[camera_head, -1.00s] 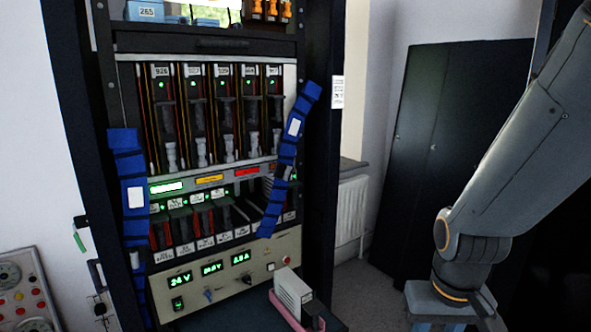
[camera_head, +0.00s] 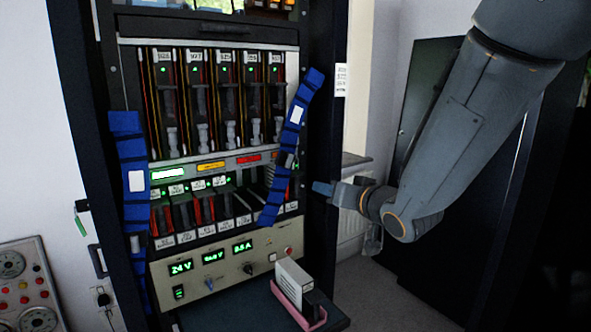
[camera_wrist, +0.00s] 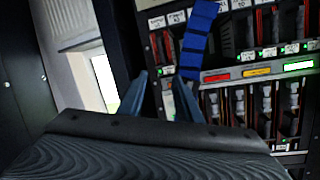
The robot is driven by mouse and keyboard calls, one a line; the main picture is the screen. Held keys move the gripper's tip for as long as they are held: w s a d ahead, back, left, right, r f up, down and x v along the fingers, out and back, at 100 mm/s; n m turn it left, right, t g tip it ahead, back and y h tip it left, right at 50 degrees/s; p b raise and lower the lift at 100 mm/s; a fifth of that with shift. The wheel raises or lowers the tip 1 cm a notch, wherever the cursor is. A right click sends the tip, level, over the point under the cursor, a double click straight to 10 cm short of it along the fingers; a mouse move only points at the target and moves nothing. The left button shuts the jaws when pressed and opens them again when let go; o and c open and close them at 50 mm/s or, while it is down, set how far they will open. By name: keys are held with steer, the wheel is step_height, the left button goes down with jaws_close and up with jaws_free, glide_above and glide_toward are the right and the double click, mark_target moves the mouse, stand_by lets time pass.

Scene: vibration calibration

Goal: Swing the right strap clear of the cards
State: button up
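The right strap (camera_head: 296,114) is blue with dark bands and a white label. It hangs slanted from the rack's right post down to the left, its lower part across the right end of the lower cards (camera_head: 208,209). The strap also shows in the wrist view (camera_wrist: 197,40), where the picture is turned over. My gripper (camera_head: 322,188) is to the right of the strap's lower half, seemingly apart from it. In the wrist view its two blue-grey fingers (camera_wrist: 162,97) are spread with nothing between them, the strap beyond the right-hand finger.
The left strap (camera_head: 130,150) hangs along the left post. Upper cards (camera_head: 225,105) fill the rack above. A power panel (camera_head: 225,262) and a shelf (camera_head: 240,310) bearing a pale module (camera_head: 292,282) in a pink holder lie below. Right of the rack is open space before a dark cabinet (camera_head: 415,100).

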mark_target(291, 162)
steer(key=w+a+r+y, duration=0.1)
steer(key=w+a, duration=0.1)
steer(key=w+a+r+y+p, duration=0.1)
steer(key=w+a+r, duration=0.1)
steer(key=a, duration=0.1)
steer(key=w+a+r+n+y, duration=0.1)
steer(key=w+a, duration=0.1)
steer(key=a, duration=0.1)
steer(key=shift+a+r+t, duration=0.15)
steer(key=shift+r+t, duration=0.15)
steer(key=shift+t, duration=0.1)
jaws_close()
